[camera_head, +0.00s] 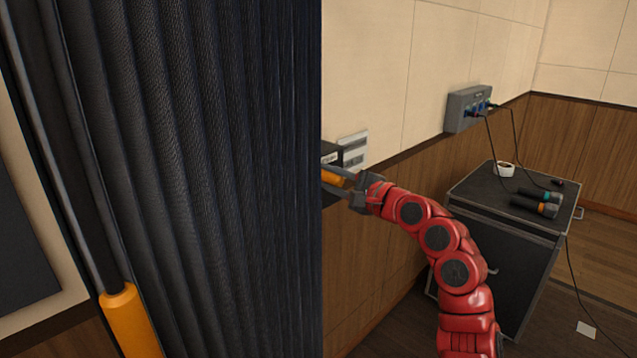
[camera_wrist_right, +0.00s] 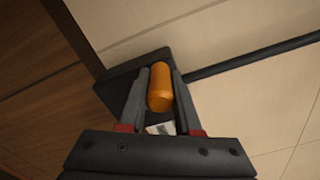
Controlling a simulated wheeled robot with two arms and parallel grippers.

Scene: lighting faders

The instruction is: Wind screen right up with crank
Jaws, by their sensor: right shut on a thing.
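The orange crank handle (camera_head: 331,178) shows just past the right edge of the dark curtain, by the wall. My right gripper (camera_head: 340,182) is shut on it, and the curtain hides part of the handle and fingertips. In the right wrist view the orange handle (camera_wrist_right: 160,88) lies between the two fingers of my right gripper (camera_wrist_right: 160,80). A black bar (camera_wrist_right: 250,57) runs to the right in the wrist view. I cannot make out the screen for certain. My left gripper is not in view.
A tall dark pleated curtain (camera_head: 210,150) fills the left half. A black pole with an orange grip (camera_head: 130,318) stands before it. A black case (camera_head: 500,270) at the right carries a white cup (camera_head: 504,170) and microphones (camera_head: 533,206). A grey socket box (camera_head: 467,108) hangs above.

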